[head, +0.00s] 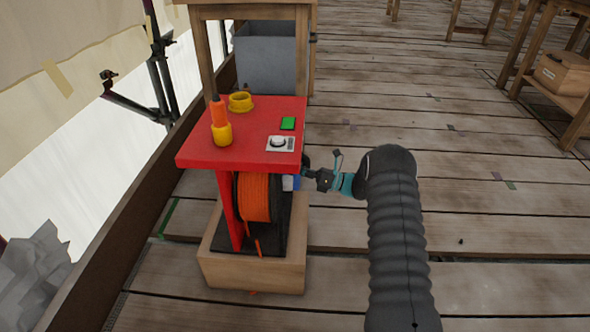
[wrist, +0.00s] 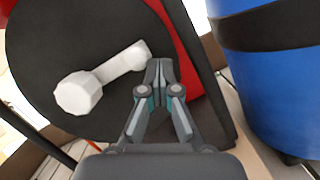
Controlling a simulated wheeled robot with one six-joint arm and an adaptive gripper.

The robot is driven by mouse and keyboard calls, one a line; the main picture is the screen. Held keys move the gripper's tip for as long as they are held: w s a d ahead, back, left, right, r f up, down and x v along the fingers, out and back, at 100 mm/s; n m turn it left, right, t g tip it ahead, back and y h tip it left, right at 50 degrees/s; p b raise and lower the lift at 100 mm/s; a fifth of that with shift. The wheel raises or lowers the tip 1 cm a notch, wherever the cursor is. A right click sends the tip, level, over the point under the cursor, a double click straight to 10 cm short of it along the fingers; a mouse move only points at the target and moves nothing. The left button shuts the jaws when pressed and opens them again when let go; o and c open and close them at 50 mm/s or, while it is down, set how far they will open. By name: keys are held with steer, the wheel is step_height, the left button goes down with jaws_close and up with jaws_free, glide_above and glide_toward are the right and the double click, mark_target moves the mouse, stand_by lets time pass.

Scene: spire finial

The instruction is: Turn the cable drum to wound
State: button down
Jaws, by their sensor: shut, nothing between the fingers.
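The cable drum (head: 254,198) wound with orange cable sits under a red-topped stand. In the wrist view its black side disc (wrist: 50,45) fills the left and middle, with a white crank handle (wrist: 112,75) across it; the crank's knob is at the lower left and its other end at the upper right. My gripper (wrist: 159,68) is shut and empty, its fingertips close to the crank's upper right end. I cannot tell whether they touch it. In the head view my gripper (head: 308,172) is at the stand's right side, and its fingertips are hard to make out.
A wooden base (head: 250,272) stands below. A blue cylinder (wrist: 275,80) is close on the right.

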steer(key=v, duration=1.1)
steer(key=s+a+f+n+g+h, duration=0.2)
steer(key=s+f+n+g+h, duration=0.3)
steer(key=s+f, duration=0.4)
steer(key=s+r+n+t+h+p, duration=0.1)
steer(key=s+r+n+h+p, duration=0.2)
steer(key=s+r, duration=0.8)
steer(key=s+r+n+t+h+p, duration=0.2)
steer(key=s+r+n+h, duration=0.5)
steer(key=r, duration=1.1)
steer(key=s+r+n+t+h+p, duration=0.2)
steer(key=s+r+n+h+p, duration=0.2)
steer(key=s+r+n, duration=0.7)
steer(key=s+r, duration=0.3)
steer(key=s, duration=0.2)
steer(key=shift+s+d+r+n+h, duration=0.15)
steer(key=shift+s+r+n+h, duration=0.1)
steer(key=shift+n+h, duration=0.15)
